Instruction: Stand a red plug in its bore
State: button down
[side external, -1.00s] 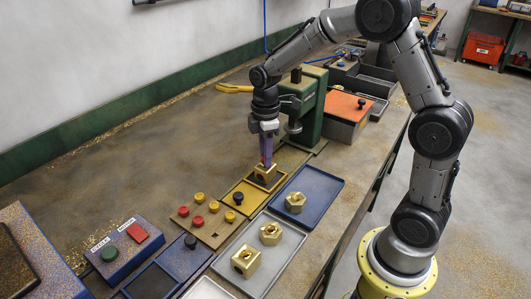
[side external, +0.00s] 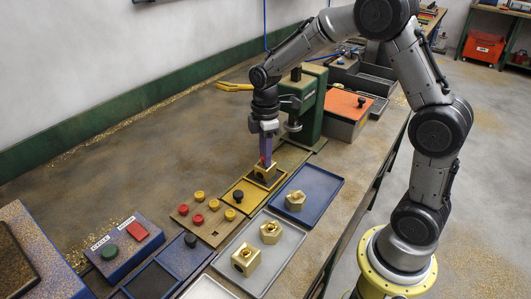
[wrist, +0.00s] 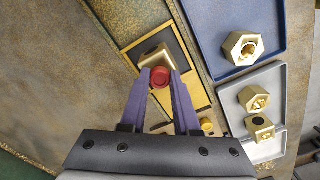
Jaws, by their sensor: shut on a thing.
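My gripper (wrist: 161,79) has purple fingers and is shut on a red plug (wrist: 160,77) held between the fingertips. In the wrist view the plug overlaps the near side of a brass block (wrist: 156,57). In the side view the gripper (side external: 265,160) points straight down over this block (side external: 264,174), which sits on the dark pad of a yellow plate (side external: 246,194). I cannot tell whether the plug is above the bore or partly inside it; the bore is hidden. Two other red plugs, one at the front (side external: 198,219) and one behind it (side external: 214,204), stand on a brown board.
Yellow plugs (side external: 199,196) share the brown board (side external: 210,233). A blue tray (side external: 322,183) and a grey tray (side external: 283,258) hold brass parts. A green press (side external: 312,105) stands close behind my gripper.

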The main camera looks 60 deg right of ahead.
jog(key=shift+c, duration=0.4)
grip_release()
dwell(0.4)
jog(key=shift+r, duration=3.5)
jog(key=s+a+r+m+t, duration=0.1)
jog(key=s+a+r+t, duration=0.3)
jog(key=s+r, duration=0.7)
jog(key=s+a+f+m+t, duration=0.1)
jog(key=s+f+m, duration=0.3)
jog(key=s+m, duration=0.6)
jog(key=shift+s+t, duration=0.3)
jog(key=shift+s, duration=0.5)
